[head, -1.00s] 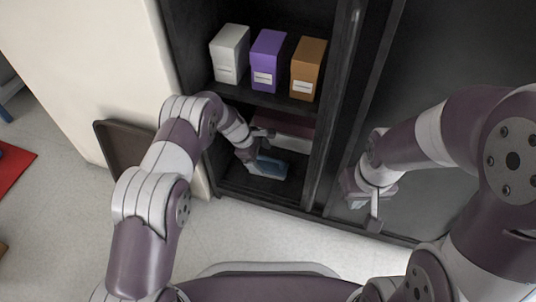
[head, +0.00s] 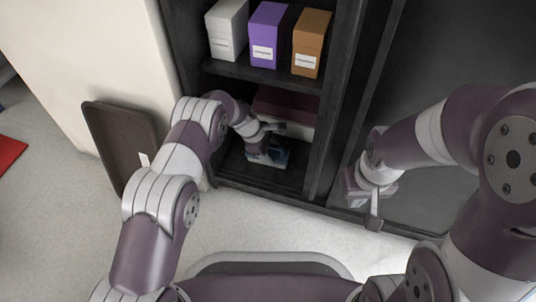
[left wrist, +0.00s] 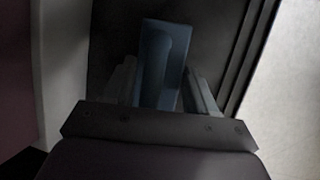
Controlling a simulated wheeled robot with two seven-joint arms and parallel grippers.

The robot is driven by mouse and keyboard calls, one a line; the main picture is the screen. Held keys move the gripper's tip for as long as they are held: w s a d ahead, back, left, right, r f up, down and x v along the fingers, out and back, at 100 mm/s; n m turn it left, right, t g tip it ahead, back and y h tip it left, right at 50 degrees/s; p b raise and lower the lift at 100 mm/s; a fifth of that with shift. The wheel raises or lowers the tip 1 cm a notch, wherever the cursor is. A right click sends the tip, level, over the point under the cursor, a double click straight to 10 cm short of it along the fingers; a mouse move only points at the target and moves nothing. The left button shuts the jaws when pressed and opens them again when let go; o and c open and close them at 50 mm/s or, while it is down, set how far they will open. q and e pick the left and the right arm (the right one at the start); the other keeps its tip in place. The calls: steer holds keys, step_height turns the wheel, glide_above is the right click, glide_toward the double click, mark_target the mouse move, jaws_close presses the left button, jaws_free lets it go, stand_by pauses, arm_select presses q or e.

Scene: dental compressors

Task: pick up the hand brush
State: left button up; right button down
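The hand brush, a blue piece (head: 272,155), lies on the floor of the dark cabinet's lower compartment, partly covered by my gripper in the head view. My left gripper (head: 262,143) reaches into this compartment right at the brush. In the left wrist view the blue brush (left wrist: 163,65) lies between the two spread fingers of my left gripper (left wrist: 160,88), one on each side. The fingers look open, and no firm contact shows. My right gripper (head: 366,200) hangs in front of the dark panel at the right, apart from the brush, its fingers spread and empty.
White (head: 228,30), purple (head: 268,35) and orange (head: 310,42) boxes stand on the shelf above. A dark red and white box (head: 288,108) lies behind the brush. A brown tray (head: 122,140) leans at the left.

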mark_target(273, 146)
arm_select(q)
steer(key=shift+r+p, duration=0.6)
step_height(273, 146, up, 3)
steer(key=p, duration=0.3)
steer(key=shift+s+r, duration=0.1)
steer(key=shift+r, duration=0.05)
steer(key=s+a+p, duration=0.3)
steer(key=s+a, duration=0.1)
steer(key=s, duration=0.3)
steer(key=s+a+f+p, duration=0.1)
steer(key=s+a+p, duration=0.3)
steer(key=s, duration=0.4)
steer(key=shift+s+a, duration=0.3)
